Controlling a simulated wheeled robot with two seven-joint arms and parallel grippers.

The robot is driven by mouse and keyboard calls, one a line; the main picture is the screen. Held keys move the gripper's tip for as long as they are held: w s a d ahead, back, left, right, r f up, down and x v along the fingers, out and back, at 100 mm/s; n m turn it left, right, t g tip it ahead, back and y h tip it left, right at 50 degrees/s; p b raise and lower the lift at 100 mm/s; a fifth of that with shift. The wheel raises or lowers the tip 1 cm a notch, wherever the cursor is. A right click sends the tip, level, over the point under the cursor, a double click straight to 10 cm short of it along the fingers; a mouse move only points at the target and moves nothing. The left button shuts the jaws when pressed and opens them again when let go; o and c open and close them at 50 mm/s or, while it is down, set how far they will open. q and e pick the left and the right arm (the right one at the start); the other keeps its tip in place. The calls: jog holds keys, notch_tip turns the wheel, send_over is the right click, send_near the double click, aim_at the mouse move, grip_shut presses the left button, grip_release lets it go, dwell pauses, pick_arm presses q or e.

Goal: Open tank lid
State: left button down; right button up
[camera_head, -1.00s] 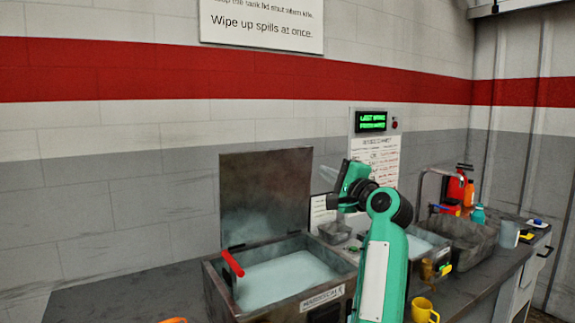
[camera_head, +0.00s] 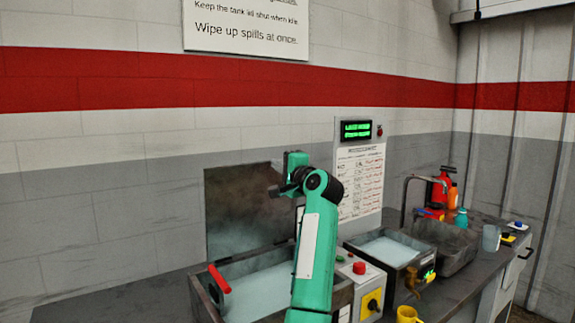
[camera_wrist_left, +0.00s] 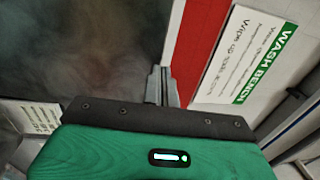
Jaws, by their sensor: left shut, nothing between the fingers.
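The tank (camera_head: 205,297) is an open metal box of pale, steaming liquid on the bench. Its lid (camera_head: 232,210) is a dark metal panel standing upright at the tank's back edge, open. My left gripper (camera_head: 274,191) is shut and empty, high at the lid's right side and overlapping it in the head view. In the left wrist view my left fingers (camera_wrist_left: 161,86) are together, with the dark mottled lid (camera_wrist_left: 85,50) filling the left behind them. I cannot tell whether they touch it. My left arm hides the tank's right part. My right gripper is out of view.
A red bar handle (camera_head: 219,278) is at the tank's left end. To the right are a control box (camera_head: 360,285) with a red button, a second liquid-filled basin (camera_head: 388,252), a sink (camera_head: 445,245), bottles and a yellow mug (camera_head: 408,315). A wall sign (camera_head: 246,30) hangs above.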

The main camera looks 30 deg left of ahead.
pick_arm(q)
jog(key=shift+w+a, duration=0.2)
jog(key=shift+a, duration=0.2)
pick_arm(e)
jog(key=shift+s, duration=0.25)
